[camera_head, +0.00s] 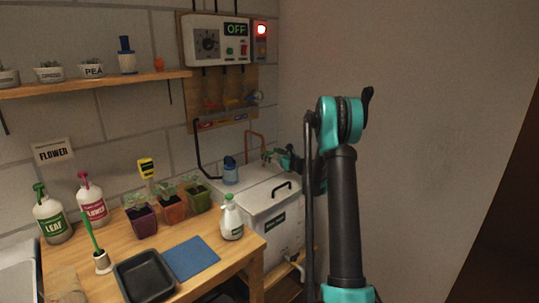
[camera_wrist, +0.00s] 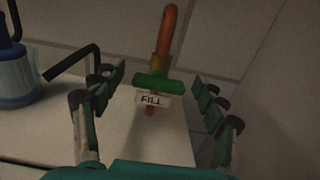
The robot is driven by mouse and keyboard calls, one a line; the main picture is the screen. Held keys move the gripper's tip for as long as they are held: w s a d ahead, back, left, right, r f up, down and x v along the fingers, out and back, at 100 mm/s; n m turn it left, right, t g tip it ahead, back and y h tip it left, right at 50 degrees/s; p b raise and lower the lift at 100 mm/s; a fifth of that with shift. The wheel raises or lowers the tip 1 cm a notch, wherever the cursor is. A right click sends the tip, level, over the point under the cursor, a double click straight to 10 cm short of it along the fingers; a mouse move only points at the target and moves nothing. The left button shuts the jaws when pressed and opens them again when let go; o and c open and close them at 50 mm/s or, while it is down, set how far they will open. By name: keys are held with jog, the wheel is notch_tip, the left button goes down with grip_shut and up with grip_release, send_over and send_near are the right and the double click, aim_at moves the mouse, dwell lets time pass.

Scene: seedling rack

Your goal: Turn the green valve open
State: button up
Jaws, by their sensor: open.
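The green valve (camera_wrist: 157,80) shows in the wrist view, on a copper pipe (camera_wrist: 166,32) that comes down from above. Its handle lies crosswise to the pipe, with a white FILL label (camera_wrist: 152,100) below it. My gripper (camera_head: 268,157) is open and empty. In the wrist view its fingers stand on the left and right of the valve with gaps to both ends of the handle. I cannot tell whether the fingertips reach the valve's depth. In the head view the gripper is beside the pipe (camera_head: 262,138) above the white tank (camera_head: 270,217), and the valve cannot be made out.
A blue container (camera_head: 230,172) with a black hose stands left of my gripper; it also shows in the wrist view (camera_wrist: 18,80). The wall is close behind. A control box (camera_head: 217,40) reads OFF. The wooden table (camera_head: 215,225) holds potted seedlings and bottles.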

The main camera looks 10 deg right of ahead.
jog(key=shift+w+a, duration=0.25)
jog(key=shift+w, duration=0.1)
jog(key=shift+c, duration=0.2)
jog(key=c, duration=1.1)
